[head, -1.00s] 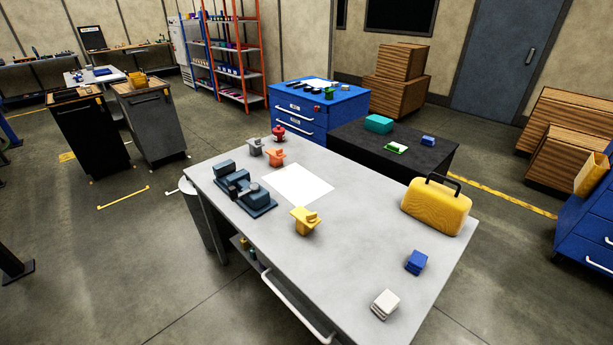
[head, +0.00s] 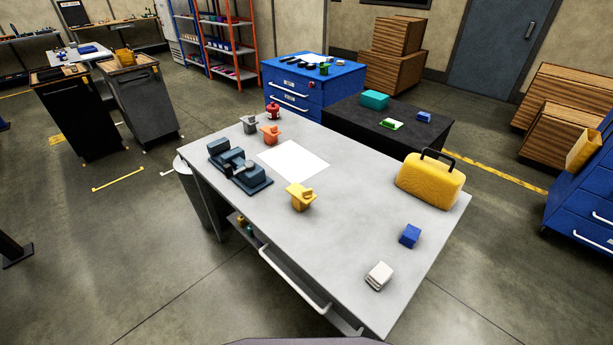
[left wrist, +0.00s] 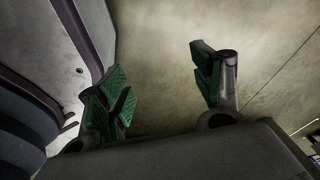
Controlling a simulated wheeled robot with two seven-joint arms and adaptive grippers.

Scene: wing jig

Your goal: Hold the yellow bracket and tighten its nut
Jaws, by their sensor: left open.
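The yellow bracket (head: 300,197) stands on the grey worktable, right of the dark blue-grey jig (head: 238,166) and just below the white sheet in the head view. Its nut is too small to make out. An orange bracket (head: 271,135) and a grey one (head: 249,124) stand behind the jig. My left gripper (left wrist: 160,88) shows in the left wrist view with its green-padded fingers wide apart and nothing between them. Only floor and parts of my own body show behind it. Neither gripper shows in the head view.
The worktable (head: 345,228) also carries a white sheet (head: 293,160), a yellow case (head: 430,181), a blue block (head: 410,236), a white block (head: 379,276) and a red object (head: 273,110). The table's middle is clear. A black table (head: 350,129) and blue drawer cabinet (head: 316,92) stand behind.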

